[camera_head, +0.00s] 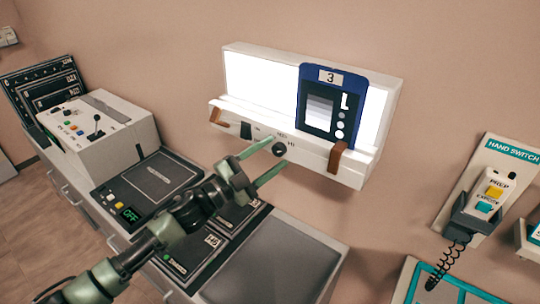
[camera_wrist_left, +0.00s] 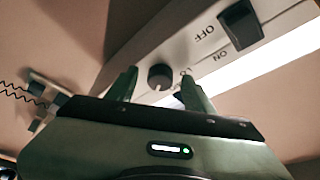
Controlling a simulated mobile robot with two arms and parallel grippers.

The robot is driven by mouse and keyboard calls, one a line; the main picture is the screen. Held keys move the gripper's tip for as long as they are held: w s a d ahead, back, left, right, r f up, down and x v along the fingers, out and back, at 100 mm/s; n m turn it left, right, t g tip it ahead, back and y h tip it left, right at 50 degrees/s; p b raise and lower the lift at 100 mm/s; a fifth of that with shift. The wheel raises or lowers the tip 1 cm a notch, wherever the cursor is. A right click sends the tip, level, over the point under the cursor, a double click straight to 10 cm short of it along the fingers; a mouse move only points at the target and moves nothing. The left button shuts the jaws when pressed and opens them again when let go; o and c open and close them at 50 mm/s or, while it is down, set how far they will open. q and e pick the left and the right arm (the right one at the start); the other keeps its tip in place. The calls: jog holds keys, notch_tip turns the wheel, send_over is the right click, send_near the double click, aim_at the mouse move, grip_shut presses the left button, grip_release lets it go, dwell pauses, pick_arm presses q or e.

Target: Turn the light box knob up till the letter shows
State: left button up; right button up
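The white light box (camera_head: 230,104) is on the wall with its panel (camera_head: 262,80) lit bright white. A blue-framed film holder (camera_head: 304,88) labelled 3 stands against the panel; its dark window shows a grey gradient, and a white L-shaped mark is beside it. The round dark knob (camera_head: 279,150) is on the front ledge and shows in the left wrist view (camera_wrist_left: 160,76) with a pale pointer line. My left gripper (camera_head: 270,157) is open, its two fingers reaching toward the knob from either side; contact cannot be told. My right gripper is out of view.
A black rocker switch (camera_head: 246,130) marked ON and OFF sits left of the knob. Brown clips (camera_head: 336,157) hold the ledge. Below is a counter with a control console (camera_head: 100,135) and dark panels. A hand switch (camera_head: 491,190) with coiled cord hangs at right.

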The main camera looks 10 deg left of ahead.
pick_arm(q)
jog(key=shift+s+a+f, duration=0.25)
jog(key=shift+s, duration=0.05)
jog(key=b+v, duration=0.3)
jog(key=v, duration=0.4)
jog(key=shift+r, duration=0.2)
